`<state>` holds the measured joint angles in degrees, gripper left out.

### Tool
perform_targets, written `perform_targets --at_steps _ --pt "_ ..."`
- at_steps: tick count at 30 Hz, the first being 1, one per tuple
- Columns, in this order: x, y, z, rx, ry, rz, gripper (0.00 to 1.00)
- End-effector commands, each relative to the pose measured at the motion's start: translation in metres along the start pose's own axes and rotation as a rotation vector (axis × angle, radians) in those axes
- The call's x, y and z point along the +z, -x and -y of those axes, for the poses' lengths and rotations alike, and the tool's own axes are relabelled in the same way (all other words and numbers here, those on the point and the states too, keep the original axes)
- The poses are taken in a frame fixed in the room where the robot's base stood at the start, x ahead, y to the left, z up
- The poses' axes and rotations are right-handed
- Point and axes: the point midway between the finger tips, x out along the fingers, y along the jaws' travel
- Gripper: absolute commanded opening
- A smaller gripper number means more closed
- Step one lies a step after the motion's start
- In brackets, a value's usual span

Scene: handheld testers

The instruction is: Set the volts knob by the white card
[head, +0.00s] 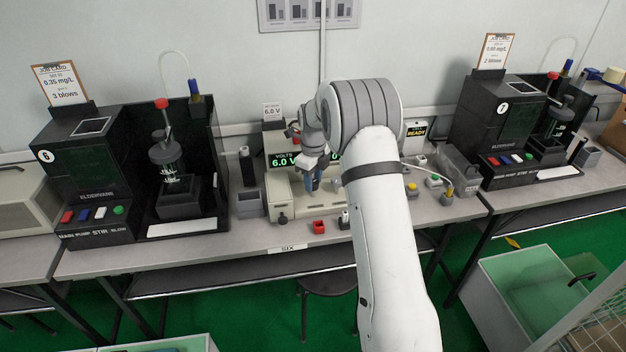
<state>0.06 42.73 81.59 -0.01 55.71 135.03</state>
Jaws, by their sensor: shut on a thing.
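The white card (272,112) stands behind the bench supply and reads 6.0 V. The supply (280,187) is a cream box with a dark display (283,160) labelled VOLTS, reading 6.0 V in green. A second green readout (334,157) is partly covered by my arm. My gripper (311,186) points down at the front of the supply, below the displays. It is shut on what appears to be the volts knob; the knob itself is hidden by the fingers.
Black tester 6 (75,175) stands to the left and another black tester (495,130) to the right, each with a job card. A red cube-like holder (319,227) sits at the bench front. A READY sign (416,131) is right of my arm.

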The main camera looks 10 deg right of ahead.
Motion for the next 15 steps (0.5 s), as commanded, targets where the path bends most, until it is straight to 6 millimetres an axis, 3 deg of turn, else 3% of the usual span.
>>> perform_targets --at_steps 15 --pt "0.0011 0.0019 0.0007 -0.004 -0.064 0.004 0.11"
